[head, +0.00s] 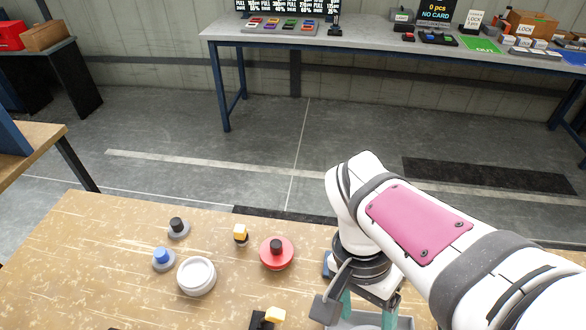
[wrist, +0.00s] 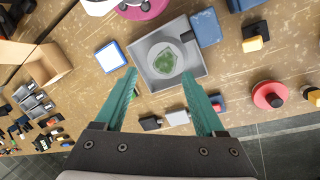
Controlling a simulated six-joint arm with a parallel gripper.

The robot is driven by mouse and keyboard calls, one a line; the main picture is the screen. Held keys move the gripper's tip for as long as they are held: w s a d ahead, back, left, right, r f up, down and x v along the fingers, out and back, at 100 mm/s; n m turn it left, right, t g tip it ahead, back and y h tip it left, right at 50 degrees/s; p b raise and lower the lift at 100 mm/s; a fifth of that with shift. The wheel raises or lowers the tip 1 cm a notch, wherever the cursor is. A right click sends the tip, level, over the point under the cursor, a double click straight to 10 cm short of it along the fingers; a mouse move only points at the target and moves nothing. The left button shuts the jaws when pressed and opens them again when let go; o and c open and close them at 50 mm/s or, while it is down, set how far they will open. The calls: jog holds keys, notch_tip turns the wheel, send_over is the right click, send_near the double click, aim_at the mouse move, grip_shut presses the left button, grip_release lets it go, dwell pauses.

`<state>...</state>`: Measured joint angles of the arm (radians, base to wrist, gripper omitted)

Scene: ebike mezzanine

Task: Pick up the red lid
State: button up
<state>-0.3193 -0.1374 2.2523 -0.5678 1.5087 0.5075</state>
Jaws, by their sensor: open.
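The red lid (head: 288,262) is a round red disc with a black knob on top. It lies on the wooden table, left of my gripper (head: 368,308) in the head view. In the wrist view the red lid (wrist: 263,100) is at the right, outside the fingers. My gripper (wrist: 160,78) has two teal fingers spread wide apart. It is open and empty, above a grey tray (wrist: 142,62) that holds a grey round piece with a green centre. In the head view my arm hides part of the table at the right.
Left of the lid stand a yellow-topped piece (head: 240,234), a white round dish (head: 196,290), a blue-knobbed piece (head: 162,258) and a black-knobbed piece (head: 178,228). Another yellow-and-black piece (head: 274,314) is at the front edge of the head view. A cardboard box (wrist: 45,62) lies left in the wrist view.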

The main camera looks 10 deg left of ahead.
jog(key=w+a+f+h, duration=0.1)
jog(key=w+a+h, duration=0.2)
jog(key=w+a, duration=0.15)
jog(key=m+t+h, duration=0.2)
jog(key=t+h, duration=0.2)
jog(key=t, duration=0.8)
send_near(276, 243)
jog(key=x, duration=1)
jog(key=shift+f, duration=0.3)
grip_shut()
